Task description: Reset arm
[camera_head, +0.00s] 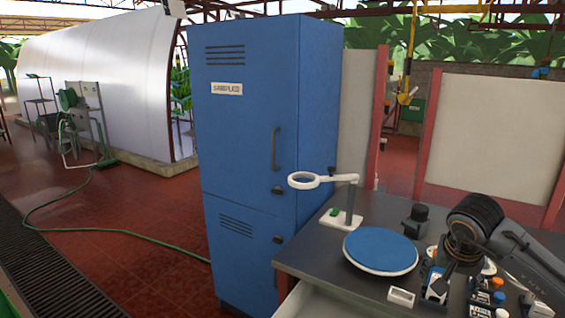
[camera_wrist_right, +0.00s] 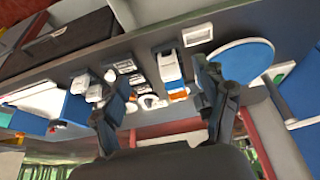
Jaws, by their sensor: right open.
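My right arm comes in from the right in the head view, over the dark worktop (camera_head: 390,212). Its black right gripper (camera_head: 443,277) points down among small bottles and labelled containers. In the right wrist view the two fingers of the right gripper (camera_wrist_right: 163,100) stand well apart. Nothing is held between them. A white-and-blue container (camera_wrist_right: 168,68) shows beyond and between the fingers; I cannot tell whether a finger touches any container. My left gripper is not in view.
A round blue-topped plate (camera_head: 380,251) lies left of the gripper. A white ring stand (camera_head: 346,217) and a small black device (camera_head: 416,221) stand behind it. Bottles with orange and blue caps (camera_head: 487,290) crowd the right. A tall blue cabinet (camera_head: 240,140) stands left of the worktop.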

